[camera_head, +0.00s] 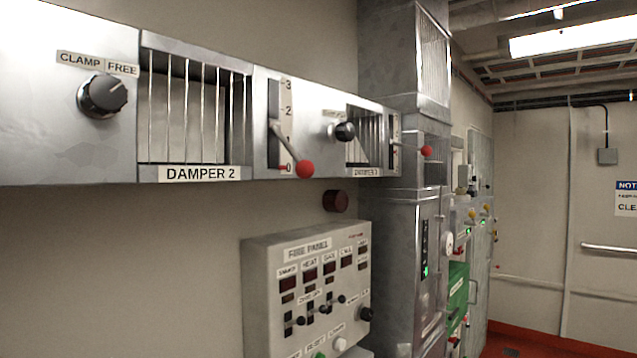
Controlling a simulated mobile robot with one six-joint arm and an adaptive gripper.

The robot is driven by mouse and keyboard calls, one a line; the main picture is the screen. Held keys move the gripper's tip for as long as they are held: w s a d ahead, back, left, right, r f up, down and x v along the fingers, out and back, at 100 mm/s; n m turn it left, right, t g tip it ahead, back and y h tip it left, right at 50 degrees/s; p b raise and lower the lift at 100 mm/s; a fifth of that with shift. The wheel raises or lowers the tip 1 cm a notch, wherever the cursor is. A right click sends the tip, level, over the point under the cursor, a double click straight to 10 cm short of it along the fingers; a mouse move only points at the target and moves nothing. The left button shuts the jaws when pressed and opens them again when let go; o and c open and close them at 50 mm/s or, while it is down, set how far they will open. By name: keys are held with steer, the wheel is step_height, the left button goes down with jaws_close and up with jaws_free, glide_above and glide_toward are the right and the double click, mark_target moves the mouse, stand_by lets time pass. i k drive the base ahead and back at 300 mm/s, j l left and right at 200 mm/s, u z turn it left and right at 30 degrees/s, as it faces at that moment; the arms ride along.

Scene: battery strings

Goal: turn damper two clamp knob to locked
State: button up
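The damper two clamp knob (103,96) is a dark round knob on the metal panel at the upper left. A label (97,63) above it reads CLAMP and FREE. The light pointer line on the knob runs to the upper right, toward the word FREE. The DAMPER 2 label (199,174) sits under a barred opening (190,108) to the right of the knob. A lever with a red ball (304,169) stands right of the opening, its ball low near the 0 of a scale. My gripper is not in view.
A second dark knob (345,131) and red-ball lever (426,151) belong to the damper farther right. A fire panel box (255,290) with switches juts out below. A metal duct column (400,230) stands right of it. The wall below the knob is bare.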

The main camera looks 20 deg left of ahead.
mark_target(106, 94)
steer(key=u, duration=1.6)
